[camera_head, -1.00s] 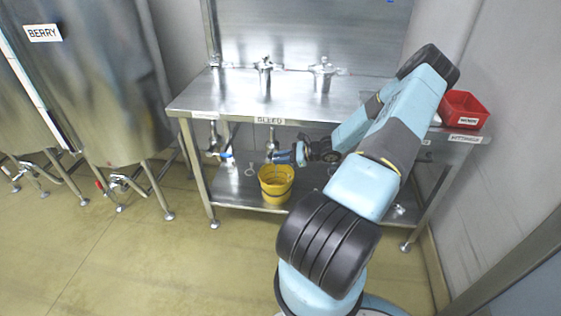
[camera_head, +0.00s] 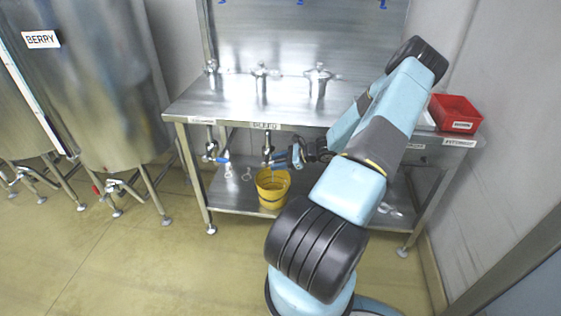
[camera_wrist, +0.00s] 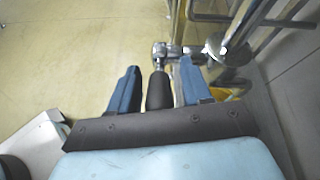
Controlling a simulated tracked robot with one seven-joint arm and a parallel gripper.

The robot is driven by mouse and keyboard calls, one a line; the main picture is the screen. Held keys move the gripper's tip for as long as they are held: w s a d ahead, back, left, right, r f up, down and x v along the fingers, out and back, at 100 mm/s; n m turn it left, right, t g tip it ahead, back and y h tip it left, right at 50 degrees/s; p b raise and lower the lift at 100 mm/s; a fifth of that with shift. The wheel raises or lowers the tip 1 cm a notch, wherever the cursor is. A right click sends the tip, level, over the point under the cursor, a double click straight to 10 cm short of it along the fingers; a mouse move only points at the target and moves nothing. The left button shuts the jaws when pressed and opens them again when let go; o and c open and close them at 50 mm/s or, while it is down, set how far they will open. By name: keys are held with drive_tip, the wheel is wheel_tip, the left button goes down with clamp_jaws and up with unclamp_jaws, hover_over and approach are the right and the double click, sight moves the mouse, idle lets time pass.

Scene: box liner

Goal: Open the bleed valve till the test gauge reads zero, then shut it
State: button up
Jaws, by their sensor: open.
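The bleed valve (camera_head: 267,148) hangs under the front edge of the bench, below the label "BLEED" (camera_head: 265,126). In the wrist view its chrome body (camera_wrist: 168,50) carries a black lever handle (camera_wrist: 158,92) pointing towards me. My gripper (camera_wrist: 160,68) is open, with one blue finger on each side of that handle and a visible gap on the left. In the head view my gripper (camera_head: 281,160) is just right of the valve. I cannot make out the test gauge or its reading.
A yellow bucket (camera_head: 272,196) stands on the lower shelf below the valve. A blue-handled valve (camera_head: 212,152) hangs to the left. Metal fittings (camera_head: 318,80) stand on the bench top (camera_head: 210,103). A red bin (camera_head: 455,112) sits at its right end. Steel tanks (camera_head: 100,80) stand left.

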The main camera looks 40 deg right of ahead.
drive_tip(key=v, duration=1.2)
drive_tip(key=shift+w, duration=0.1)
